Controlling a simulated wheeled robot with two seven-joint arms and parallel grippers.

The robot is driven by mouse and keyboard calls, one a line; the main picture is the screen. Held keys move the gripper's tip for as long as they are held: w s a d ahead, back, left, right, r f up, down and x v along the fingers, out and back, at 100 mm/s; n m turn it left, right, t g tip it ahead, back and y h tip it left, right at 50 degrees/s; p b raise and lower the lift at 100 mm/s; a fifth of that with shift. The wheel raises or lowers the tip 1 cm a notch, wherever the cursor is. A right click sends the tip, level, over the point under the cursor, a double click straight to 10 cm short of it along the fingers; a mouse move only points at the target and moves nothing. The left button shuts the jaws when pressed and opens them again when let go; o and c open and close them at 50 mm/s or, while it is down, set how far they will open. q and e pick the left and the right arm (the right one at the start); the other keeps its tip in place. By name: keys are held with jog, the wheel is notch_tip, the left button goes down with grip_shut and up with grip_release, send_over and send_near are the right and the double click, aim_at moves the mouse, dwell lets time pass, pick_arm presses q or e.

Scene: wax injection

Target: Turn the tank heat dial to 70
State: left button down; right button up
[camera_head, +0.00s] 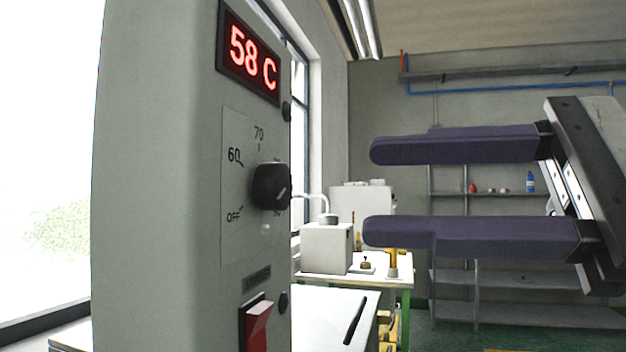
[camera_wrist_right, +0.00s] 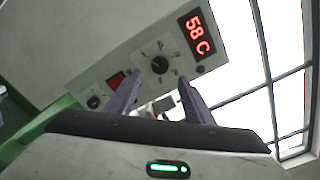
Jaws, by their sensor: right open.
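The tank heat dial (camera_head: 270,187) is a round black knob on the grey control panel (camera_head: 160,180), with OFF, 60 and 70 marked around it. Its white pointer line slants to the lower right, away from the 70 mark. The red display (camera_head: 249,54) above it reads 58 C. My right gripper (camera_head: 368,191) is open and empty to the right of the dial, its two dark purple fingers apart and pointing toward the panel without touching it. The right wrist view shows the dial (camera_wrist_right: 160,64) beyond the fingertips (camera_wrist_right: 160,78). My left gripper is not in view.
A red rocker switch (camera_head: 257,324) sits below the dial on the panel. Behind are a white bench (camera_head: 335,312) with a dark tool (camera_head: 354,320), a white box machine (camera_head: 326,248) and wall shelving (camera_head: 500,192). The space between fingers and dial looks clear.

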aim_at(286, 188)
jog(key=p+x, duration=0.1)
jog(key=x, duration=0.5)
jog(key=shift+a+r, duration=0.1)
jog(key=shift+w+a, duration=0.2)
jog(key=shift+a, duration=0.45)
jog(key=c, duration=1.1)
jog(key=shift+o, duration=0.3)
